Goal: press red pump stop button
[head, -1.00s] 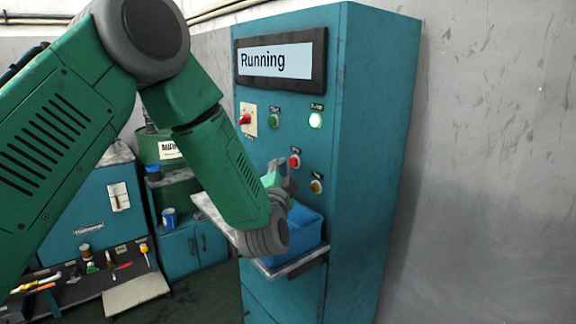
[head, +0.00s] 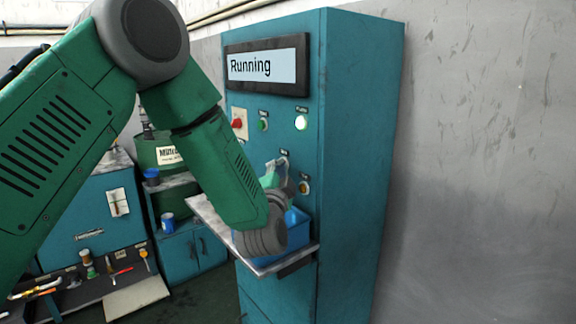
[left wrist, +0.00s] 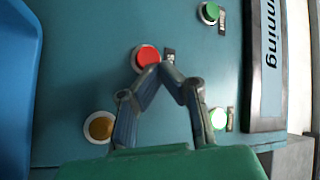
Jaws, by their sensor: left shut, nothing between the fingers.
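The teal control cabinet (head: 352,150) has a display (head: 267,66) that reads "Running". The red button (left wrist: 147,57) in a pale ring shows in the left wrist view, just beside my shut fingertips (left wrist: 163,68). The fingers meet at their tips with nothing between them. I cannot tell whether they touch the button. In the head view my left gripper (head: 281,168) is at the panel and hides the red button. My right gripper is in neither view.
A red knob (head: 238,123) on a pale plate, a green button (head: 263,124), a lit green light (head: 301,122) and an amber button (head: 304,187) surround it. Below, a shelf (head: 287,260) juts out with a blue bin (head: 298,228). A workbench with tools stands at left.

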